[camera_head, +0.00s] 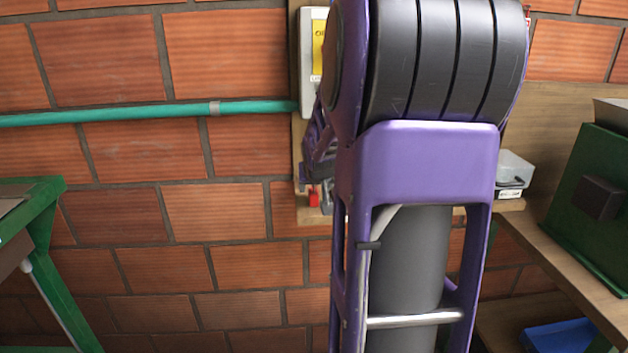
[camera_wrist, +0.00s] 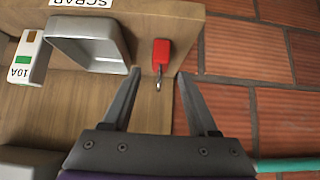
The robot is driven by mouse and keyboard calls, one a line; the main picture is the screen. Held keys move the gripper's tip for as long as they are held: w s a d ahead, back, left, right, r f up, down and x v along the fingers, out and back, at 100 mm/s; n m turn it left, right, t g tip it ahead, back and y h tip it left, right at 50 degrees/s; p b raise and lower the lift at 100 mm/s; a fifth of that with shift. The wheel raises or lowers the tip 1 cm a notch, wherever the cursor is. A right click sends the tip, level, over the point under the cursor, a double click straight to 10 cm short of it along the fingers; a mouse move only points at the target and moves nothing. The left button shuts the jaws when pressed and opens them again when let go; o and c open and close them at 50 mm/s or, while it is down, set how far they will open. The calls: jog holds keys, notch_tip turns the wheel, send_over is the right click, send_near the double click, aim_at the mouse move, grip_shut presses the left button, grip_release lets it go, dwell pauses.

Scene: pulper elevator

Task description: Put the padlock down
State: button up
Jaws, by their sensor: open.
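The red padlock (camera_wrist: 161,52) is on a wooden board or shelf (camera_wrist: 153,118), close to its right edge in the wrist view. Its metal shackle points toward my gripper. In the head view it shows as a small red patch (camera_head: 313,195) beside my arm. My gripper (camera_wrist: 158,74) is open, with one finger on each side of the shackle line and a gap to both. The padlock's body lies just beyond the fingertips. In the head view my arm hides most of the gripper and the shelf.
A grey open bin (camera_wrist: 88,48) with a SCRAP label and a white 10A block (camera_wrist: 27,58) are left of the padlock. A brick wall (camera_wrist: 240,100) with a teal pipe (camera_head: 150,113) is behind. A clear box (camera_head: 514,172) stands at right.

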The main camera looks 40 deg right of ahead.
jog(key=p+v, duration=0.5)
jog(key=v, duration=0.2)
dwell(0.5)
